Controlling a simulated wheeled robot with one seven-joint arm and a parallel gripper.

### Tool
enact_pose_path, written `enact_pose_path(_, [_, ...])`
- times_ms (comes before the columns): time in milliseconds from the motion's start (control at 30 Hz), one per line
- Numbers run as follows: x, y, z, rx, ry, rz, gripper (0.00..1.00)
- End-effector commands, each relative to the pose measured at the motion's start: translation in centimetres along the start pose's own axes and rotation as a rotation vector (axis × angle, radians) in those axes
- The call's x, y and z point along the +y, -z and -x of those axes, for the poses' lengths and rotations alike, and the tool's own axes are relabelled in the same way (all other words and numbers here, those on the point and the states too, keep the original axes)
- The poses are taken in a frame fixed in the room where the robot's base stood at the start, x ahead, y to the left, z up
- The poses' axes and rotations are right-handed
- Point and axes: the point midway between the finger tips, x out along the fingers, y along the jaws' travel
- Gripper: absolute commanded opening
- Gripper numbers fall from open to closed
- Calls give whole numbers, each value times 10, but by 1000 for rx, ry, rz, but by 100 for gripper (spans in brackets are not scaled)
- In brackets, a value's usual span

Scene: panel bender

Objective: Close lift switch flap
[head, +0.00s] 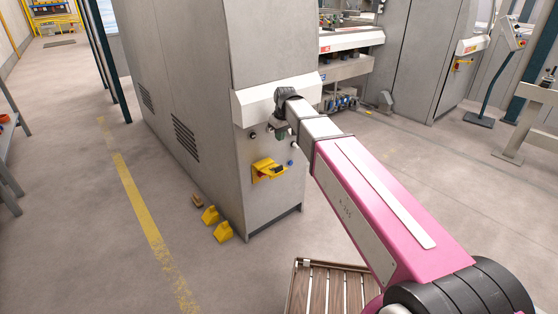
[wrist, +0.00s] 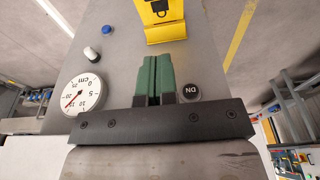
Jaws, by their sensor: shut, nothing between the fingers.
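The yellow lift switch flap (head: 267,169) is on the front panel of the grey machine cabinet, below my gripper. Its yellow part juts out from the panel, with dark and red bits beside it; its exact angle is hard to tell. In the wrist view a yellow piece of it (wrist: 166,32) with a black symbol shows at the top edge, partly cut off. My gripper (wrist: 160,58) has its green fingers shut together and empty. The fingertips point toward the yellow piece and appear apart from it. In the head view my gripper (head: 280,134) is small and partly hidden by the wrist.
Near my fingers are a round dial gauge (wrist: 82,94), a black DN button (wrist: 190,92), a white knob (wrist: 91,54) and a blue button (wrist: 107,30). Yellow blocks (head: 222,231) lie on the floor by the cabinet. A slatted wooden platform (head: 325,290) is below my arm.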

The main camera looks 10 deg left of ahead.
Motion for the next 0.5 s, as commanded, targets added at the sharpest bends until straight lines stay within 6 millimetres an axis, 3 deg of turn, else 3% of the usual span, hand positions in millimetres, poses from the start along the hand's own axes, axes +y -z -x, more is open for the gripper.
enact_pose_path(167, [-1,1,-11,-2,2,5,0])
enact_pose_path(500, [-1,1,-65,-3,2,3,0])
